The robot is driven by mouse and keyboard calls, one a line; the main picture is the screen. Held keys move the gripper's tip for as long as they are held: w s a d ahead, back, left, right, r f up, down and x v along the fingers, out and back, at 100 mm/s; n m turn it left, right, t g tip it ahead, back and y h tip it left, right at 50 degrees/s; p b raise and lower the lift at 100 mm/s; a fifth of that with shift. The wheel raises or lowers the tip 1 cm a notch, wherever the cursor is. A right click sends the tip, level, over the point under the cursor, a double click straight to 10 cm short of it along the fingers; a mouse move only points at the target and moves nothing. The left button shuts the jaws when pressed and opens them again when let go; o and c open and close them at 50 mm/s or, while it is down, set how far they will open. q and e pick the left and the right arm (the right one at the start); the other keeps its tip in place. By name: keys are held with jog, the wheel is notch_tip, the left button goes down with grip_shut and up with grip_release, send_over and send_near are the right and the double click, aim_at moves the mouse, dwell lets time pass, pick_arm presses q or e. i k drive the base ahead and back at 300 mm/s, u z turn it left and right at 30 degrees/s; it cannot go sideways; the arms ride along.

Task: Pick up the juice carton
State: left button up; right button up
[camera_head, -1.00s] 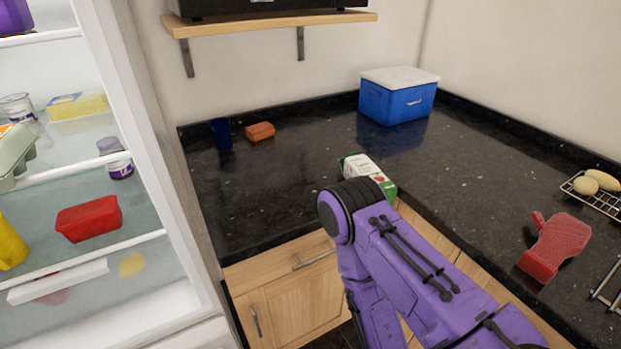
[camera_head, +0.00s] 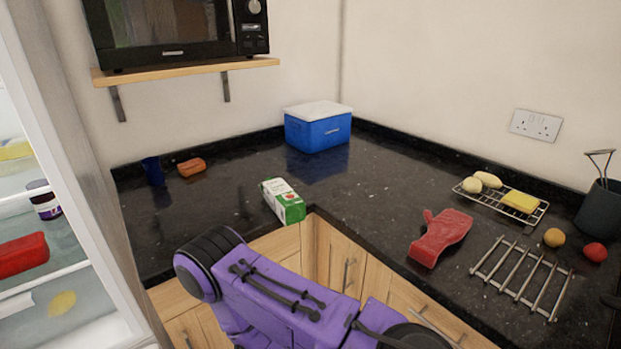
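The juice carton (camera_head: 283,200) is white and green with a small red picture. It lies on its side on the black granite counter, close to the inner corner of the front edge. A purple arm of mine with a black joint reaches across the lower part of the view, in front of the counter and below the carton. The arm appears apart from the carton, which is now fully visible. Neither gripper's fingers show in the view.
A blue cooler box (camera_head: 318,128) stands in the back corner. A dark blue cup (camera_head: 153,171) and an orange-brown block (camera_head: 192,167) are at the back left. A red oven mitt (camera_head: 440,236), a metal rack (camera_head: 520,276) and food lie right. An open fridge (camera_head: 60,230) stands left.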

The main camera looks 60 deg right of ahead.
aim_at(287, 204)
jog(key=k, duration=0.25)
jog(key=z, duration=0.85)
